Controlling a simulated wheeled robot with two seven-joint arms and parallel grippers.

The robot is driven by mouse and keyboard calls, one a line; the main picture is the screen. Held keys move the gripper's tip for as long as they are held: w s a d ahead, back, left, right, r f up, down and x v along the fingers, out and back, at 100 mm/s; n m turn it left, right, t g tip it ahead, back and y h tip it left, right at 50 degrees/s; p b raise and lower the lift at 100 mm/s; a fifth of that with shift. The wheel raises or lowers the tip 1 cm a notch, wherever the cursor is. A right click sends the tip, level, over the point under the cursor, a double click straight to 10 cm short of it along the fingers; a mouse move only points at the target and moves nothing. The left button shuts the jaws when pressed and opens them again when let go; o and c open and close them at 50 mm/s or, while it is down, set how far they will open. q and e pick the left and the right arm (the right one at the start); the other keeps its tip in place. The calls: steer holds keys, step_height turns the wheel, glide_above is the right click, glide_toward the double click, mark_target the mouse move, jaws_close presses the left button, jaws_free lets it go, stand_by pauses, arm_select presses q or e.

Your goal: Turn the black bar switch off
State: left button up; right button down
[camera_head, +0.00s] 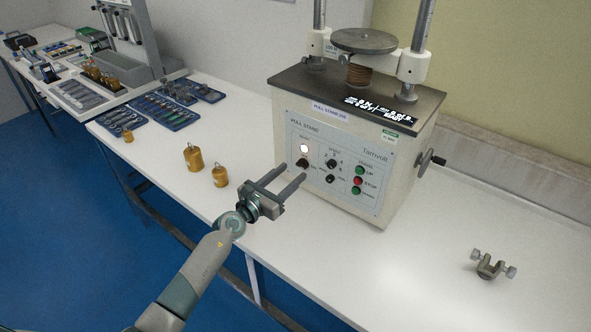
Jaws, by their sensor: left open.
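The pull stand (340,150) is a cream machine with a dark top, standing on the white bench. Its grey front panel has a black bar switch (302,163) at the left, just below a glowing white lamp (304,148). My left gripper (294,171) is open and empty, with its two fingers pointing at the panel near this switch. In the picture the fingertips lie close to the switch's left and lower side; I cannot tell whether they touch the panel. The switch's exact angle is too small to read. My right gripper is not in view.
Black knobs (331,163) and green and red buttons (358,181) sit further right on the panel. Brass weights (193,158) stand left of the gripper. A crank handle (432,160) sticks out at the machine's right. A small metal clamp (488,266) lies on the right bench.

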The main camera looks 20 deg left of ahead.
mark_target(300, 166)
arm_select(q)
steer(key=shift+x, duration=1.75)
steer(key=c, duration=1)
steer(key=shift+c, duration=0.2)
